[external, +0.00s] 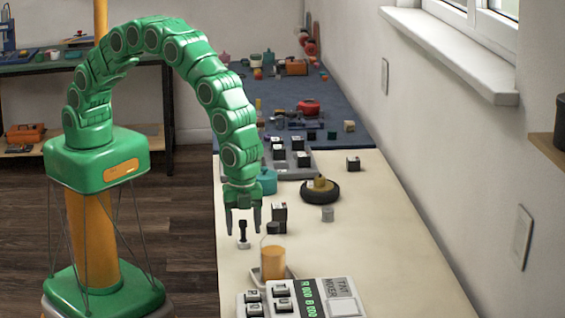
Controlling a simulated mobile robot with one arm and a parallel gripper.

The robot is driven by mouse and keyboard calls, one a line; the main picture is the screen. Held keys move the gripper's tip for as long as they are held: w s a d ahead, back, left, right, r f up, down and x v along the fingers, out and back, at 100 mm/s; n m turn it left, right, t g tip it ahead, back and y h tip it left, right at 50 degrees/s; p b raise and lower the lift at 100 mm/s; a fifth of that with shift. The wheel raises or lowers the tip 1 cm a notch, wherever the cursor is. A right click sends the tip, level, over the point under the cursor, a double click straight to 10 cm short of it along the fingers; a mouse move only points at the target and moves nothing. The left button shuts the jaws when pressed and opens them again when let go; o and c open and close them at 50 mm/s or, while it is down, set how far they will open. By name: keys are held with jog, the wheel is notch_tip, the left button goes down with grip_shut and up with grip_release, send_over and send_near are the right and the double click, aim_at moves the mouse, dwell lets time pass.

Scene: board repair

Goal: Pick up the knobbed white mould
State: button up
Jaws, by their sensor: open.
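A small piece with a pale base and an upright dark knob (243,244) stands on the cream table, near its left edge. It is the likeliest match for the knobbed white mould, but it is too small to be sure. My gripper (243,228) points straight down above it, with its two green-grey fingers apart. The dark knob shows between the fingertips. I cannot tell whether either finger touches it.
A black block (279,212), a grey cylinder (327,214) and a black ring with a wooden top (320,190) stand behind. The table's right side is clear.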

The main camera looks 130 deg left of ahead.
jog(key=shift+f, duration=1.45)
grip_shut()
